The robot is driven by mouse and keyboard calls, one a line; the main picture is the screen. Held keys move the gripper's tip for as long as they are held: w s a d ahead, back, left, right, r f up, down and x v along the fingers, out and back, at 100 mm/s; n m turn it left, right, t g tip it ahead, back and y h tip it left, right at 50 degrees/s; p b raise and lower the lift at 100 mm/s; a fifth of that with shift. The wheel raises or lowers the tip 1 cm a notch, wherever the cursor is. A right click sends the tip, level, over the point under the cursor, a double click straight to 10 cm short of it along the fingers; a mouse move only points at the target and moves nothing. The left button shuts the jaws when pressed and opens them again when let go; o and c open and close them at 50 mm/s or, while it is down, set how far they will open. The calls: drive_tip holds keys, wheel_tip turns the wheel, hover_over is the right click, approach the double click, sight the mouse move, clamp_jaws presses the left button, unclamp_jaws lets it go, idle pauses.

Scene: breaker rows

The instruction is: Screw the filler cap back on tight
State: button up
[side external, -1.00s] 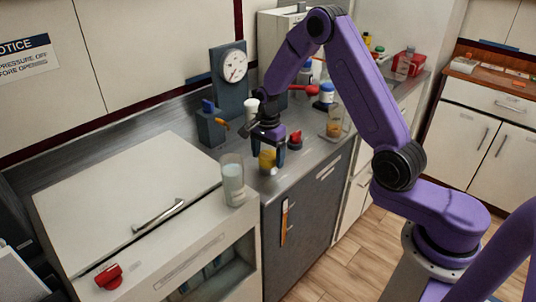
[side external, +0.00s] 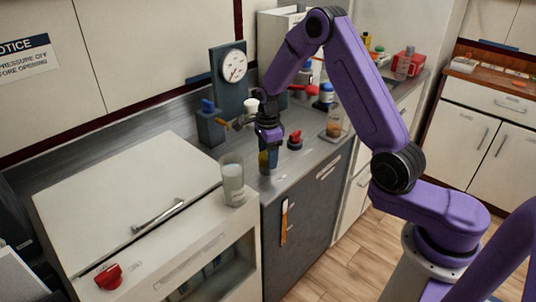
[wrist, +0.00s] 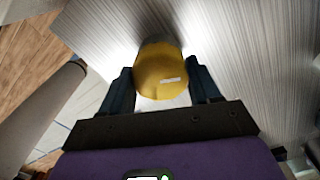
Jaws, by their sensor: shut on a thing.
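The yellow filler cap (wrist: 161,71) sits between the two dark fingers of my gripper (wrist: 162,84) in the wrist view, with a small white mark on its face. In the side view my gripper (side external: 268,150) points down at the counter's front edge, shut on the cap (side external: 264,158), which is mostly hidden behind a finger. What lies directly under the cap is hidden, so I cannot tell how it is seated.
A glass of pale liquid (side external: 232,180) stands close to the left of my gripper. A red knob (side external: 295,140) is close on the right.

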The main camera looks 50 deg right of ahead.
drive_tip(key=shift+m, duration=1.4)
drive_tip(key=o, duration=1.1)
drive_tip(key=shift+c, duration=0.2)
wheel_tip(320, 180, up, 17)
drive_tip(key=s+a+n, duration=1.2)
drive_tip(key=s+n, duration=0.1)
drive_tip(key=n, duration=0.6)
drive_tip(key=s+d+f+n, duration=0.1)
drive_tip(key=s+n, duration=0.8)
drive_tip(key=s, duration=0.2)
drive_tip(key=s+d+f+n, duration=0.1)
drive_tip(key=s+d+n, duration=0.1)
drive_tip(key=s+n, duration=0.8)
drive_tip(key=shift+s, duration=0.35)
